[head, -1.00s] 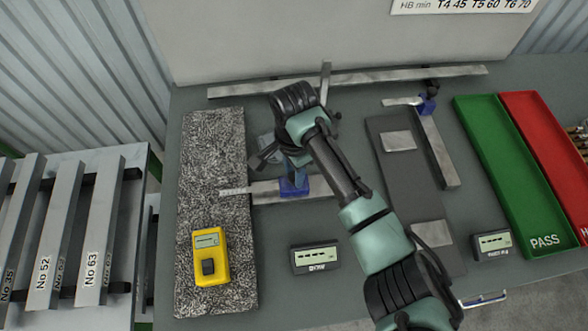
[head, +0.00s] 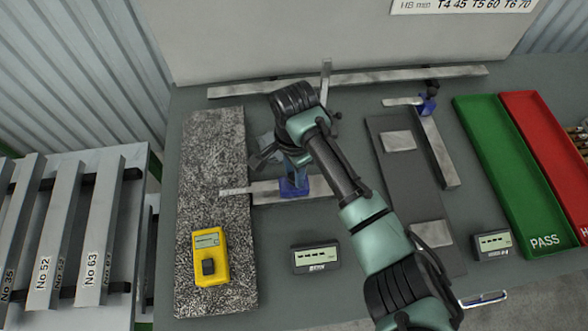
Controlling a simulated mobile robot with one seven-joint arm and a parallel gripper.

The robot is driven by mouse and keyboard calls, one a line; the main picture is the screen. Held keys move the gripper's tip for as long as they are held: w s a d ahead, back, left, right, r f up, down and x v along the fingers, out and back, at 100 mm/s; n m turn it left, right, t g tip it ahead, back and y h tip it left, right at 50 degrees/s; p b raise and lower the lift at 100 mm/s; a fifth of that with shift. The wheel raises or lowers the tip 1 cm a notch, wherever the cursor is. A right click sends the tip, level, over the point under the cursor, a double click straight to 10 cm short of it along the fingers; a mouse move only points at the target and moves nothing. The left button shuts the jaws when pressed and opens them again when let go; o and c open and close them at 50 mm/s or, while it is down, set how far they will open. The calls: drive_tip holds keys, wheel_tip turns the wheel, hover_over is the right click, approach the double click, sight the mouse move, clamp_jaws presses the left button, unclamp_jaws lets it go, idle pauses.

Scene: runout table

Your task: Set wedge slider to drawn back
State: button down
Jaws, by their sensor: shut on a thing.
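A blue slider (head: 293,188) sits on a pale metal bar (head: 262,190) at the middle left; I take it to be the wedge slider. The thin end of the bar reaches over the speckled plate. My gripper (head: 288,160) is directly above the blue slider, shut on its upper part. My wrist and arm hide the gripped spot and the right part of the bar. A second blue slider (head: 427,103) with a dark knob sits on a similar fixture at the right.
A yellow meter (head: 210,257) lies on the speckled plate (head: 212,150). Display boxes stand at the front centre (head: 315,258) and front right (head: 492,245). A green PASS tray (head: 495,150) and a red tray (head: 540,140) are at the right. A long bar (head: 400,75) lies behind.

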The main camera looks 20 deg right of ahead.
drive_tip(key=shift+r, duration=0.1)
drive_tip(key=shift+w+d+r+p, duration=0.2)
drive_tip(key=shift+d+r+p, duration=0.2)
drive_tip(key=shift+p, duration=0.35)
drive_tip(key=shift+d+r+p, duration=0.2)
drive_tip(key=shift+d+p, duration=0.45)
drive_tip(key=shift+p, duration=0.05)
drive_tip(key=d, duration=0.1)
drive_tip(key=s+d+p, duration=0.1)
drive_tip(key=d, duration=0.1)
drive_tip(key=s+d, duration=0.1)
drive_tip(key=d, duration=0.1)
drive_tip(key=shift+d+f, duration=0.15)
drive_tip(key=shift+f, duration=0.25)
drive_tip(key=c, duration=0.5)
unclamp_jaws()
drive_tip(key=shift+s+f, duration=0.15)
